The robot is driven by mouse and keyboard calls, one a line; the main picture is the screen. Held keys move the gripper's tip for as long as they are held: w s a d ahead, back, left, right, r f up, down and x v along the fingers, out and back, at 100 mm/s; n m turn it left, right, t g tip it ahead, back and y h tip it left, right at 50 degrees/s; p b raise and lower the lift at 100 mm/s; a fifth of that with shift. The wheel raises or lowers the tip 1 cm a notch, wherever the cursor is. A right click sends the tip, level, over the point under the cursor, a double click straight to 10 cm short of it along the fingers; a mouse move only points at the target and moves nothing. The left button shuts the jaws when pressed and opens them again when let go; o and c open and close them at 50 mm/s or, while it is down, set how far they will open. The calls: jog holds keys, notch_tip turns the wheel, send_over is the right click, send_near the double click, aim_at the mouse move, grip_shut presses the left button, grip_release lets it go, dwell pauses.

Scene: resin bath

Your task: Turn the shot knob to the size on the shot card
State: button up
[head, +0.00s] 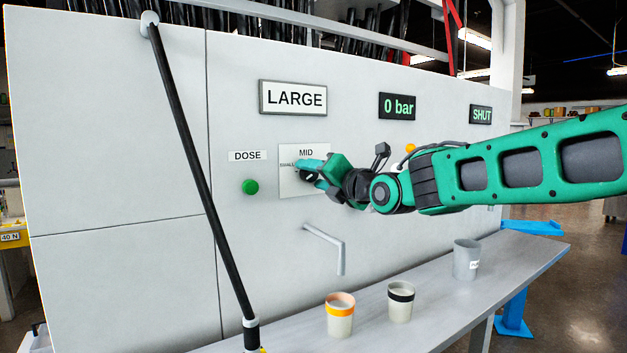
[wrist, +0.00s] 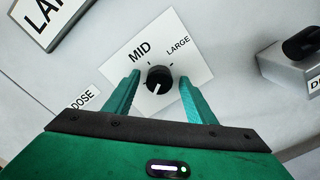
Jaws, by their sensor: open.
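The shot card (head: 293,98) on the panel reads LARGE; its corner shows in the wrist view (wrist: 45,22). Below it is the knob plate (head: 291,188). In the wrist view the black shot knob (wrist: 159,79) sits on this plate, with MID and LARGE readable beyond it. A white mark on the knob points toward the bottom of the wrist view, away from MID and LARGE. My gripper (wrist: 159,73) is open, one finger on each side of the knob with visible gaps.
A green DOSE button (head: 250,187) is left of the plate. A bent spout (head: 328,246) sticks out below. Several cups, one orange-banded (head: 340,314), stand on the bench (head: 440,308). A black pole (head: 200,180) crosses the panel's left. Displays read 0 bar (head: 397,107) and SHUT (head: 481,115).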

jog(key=c, duration=1)
jog(key=shift+a, duration=0.1)
jog(key=shift+c, duration=0.2)
